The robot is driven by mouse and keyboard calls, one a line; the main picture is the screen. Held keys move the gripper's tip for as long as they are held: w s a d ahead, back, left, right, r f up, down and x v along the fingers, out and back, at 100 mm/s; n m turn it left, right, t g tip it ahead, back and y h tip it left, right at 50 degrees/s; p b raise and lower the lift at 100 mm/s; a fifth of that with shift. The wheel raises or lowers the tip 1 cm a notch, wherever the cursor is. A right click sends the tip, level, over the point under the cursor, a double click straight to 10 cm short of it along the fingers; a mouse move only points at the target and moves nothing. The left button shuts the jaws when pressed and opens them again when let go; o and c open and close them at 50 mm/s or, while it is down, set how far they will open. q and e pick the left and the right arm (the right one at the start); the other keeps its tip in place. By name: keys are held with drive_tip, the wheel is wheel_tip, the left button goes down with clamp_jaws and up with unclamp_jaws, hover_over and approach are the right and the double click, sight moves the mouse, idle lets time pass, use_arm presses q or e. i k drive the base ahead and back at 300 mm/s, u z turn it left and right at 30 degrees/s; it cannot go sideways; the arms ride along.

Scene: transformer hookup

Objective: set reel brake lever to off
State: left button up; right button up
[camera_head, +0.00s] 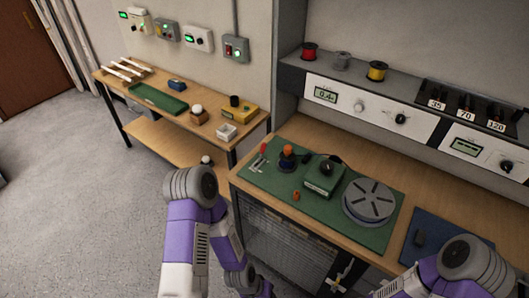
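A small red-tipped lever (264,148) stands at the left end of the green mat (330,218) on the right-hand bench, beside small pale marks. I cannot tell for sure that it is the reel brake lever, and its setting is too small to read. A grey round reel-like disc (368,202) with dark slots lies at the mat's right end. Both my arms show at the bottom, below and in front of the bench. Neither gripper can be made out, and neither arm reaches the lever.
Between lever and disc stand an orange-topped black knob (287,158) and a green box (324,176) with a black knob. A blue mat (438,243) lies to the right. Spools and an instrument panel (370,108) line the back. A second bench (150,104) stands left; grey floor is clear.

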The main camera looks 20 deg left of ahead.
sight(263, 145)
drive_tip(key=k, duration=0.5)
drive_tip(key=u, duration=1.8)
drive_tip(key=i, duration=1.25)
drive_tip(key=z, duration=1.95)
